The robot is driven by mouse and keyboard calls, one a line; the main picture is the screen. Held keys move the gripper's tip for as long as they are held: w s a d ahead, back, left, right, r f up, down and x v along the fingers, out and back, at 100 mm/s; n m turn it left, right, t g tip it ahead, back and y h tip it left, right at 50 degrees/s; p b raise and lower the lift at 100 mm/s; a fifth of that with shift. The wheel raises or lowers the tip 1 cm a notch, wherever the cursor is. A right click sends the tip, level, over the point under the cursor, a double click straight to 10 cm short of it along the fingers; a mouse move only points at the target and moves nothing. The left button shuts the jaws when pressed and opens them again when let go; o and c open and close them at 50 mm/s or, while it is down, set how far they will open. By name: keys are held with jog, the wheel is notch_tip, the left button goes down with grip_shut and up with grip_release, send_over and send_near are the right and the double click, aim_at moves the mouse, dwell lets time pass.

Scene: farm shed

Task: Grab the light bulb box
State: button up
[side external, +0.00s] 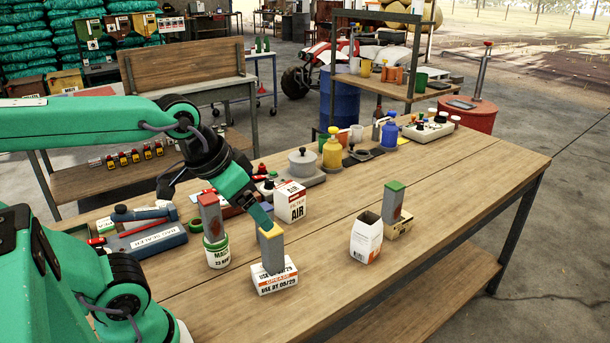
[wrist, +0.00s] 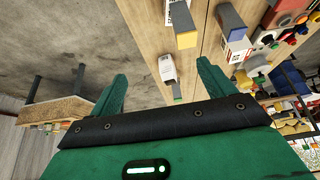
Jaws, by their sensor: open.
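No box carries a light bulb label that I can read. A white carton with an orange panel and slanted top (side external: 366,241) stands upright on the right half of the bench, and a small tan box (side external: 400,229) is just behind it under a green-topped grey block (side external: 393,202). My gripper (side external: 262,216) is above and behind the yellow-topped block. In the wrist view my gripper (wrist: 163,72) is open and empty, with a white carton (wrist: 167,66) showing beyond the fingers.
A white air filter box (side external: 290,203) stands just behind my gripper. A green and white can (side external: 216,251) with a red-topped block (side external: 210,215) is to the left. The bench (side external: 460,205) is clear at right.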

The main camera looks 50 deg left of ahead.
jog(key=w+r+g, duration=0.1)
jog(key=w+r, duration=0.1)
jog(key=w, duration=0.6)
jog(key=n+g, duration=0.2)
jog(key=g, duration=0.2)
send_over(368, 233)
jog(key=s+d, duration=0.2)
notch_tip(368, 233, down, 16)
jog(key=shift+r, duration=0.15)
jog(key=shift+s, duration=0.1)
jog(key=shift+f, duration=1.3)
jog(key=shift+f, duration=0.1)
jog(key=shift+f, duration=2.5)
